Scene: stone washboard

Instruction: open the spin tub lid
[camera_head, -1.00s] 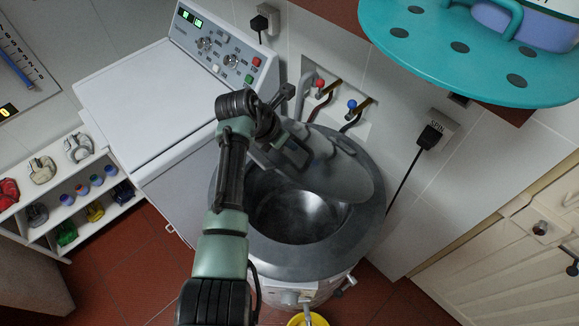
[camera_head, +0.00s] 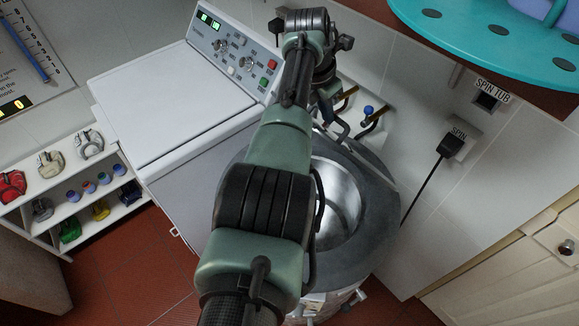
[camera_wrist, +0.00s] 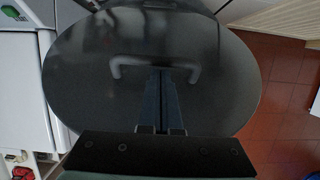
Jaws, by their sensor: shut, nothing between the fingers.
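The spin tub (camera_head: 385,225) is a round grey drum with its steel inner basket (camera_head: 343,190) exposed. The lid (camera_wrist: 90,75) fills much of the wrist view as a dark, glossy disc. A pale handle-like shape (camera_wrist: 122,67) shows on it, either a handle or a reflection. My gripper (camera_wrist: 167,74) is shut and empty, its fingers together in front of the lid's face. I cannot tell whether they touch it. In the head view the lid stands raised towards the wall behind the tub, mostly hidden by my arm, and my fingertips are not clear.
A white washer (camera_head: 160,100) with a control panel (camera_head: 232,55) stands left of the tub. A blue tap (camera_head: 368,112) and a plug marked SPIN (camera_head: 452,145) are on the wall behind. A teal board (camera_head: 480,40) hangs at the upper right. Red floor lies below.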

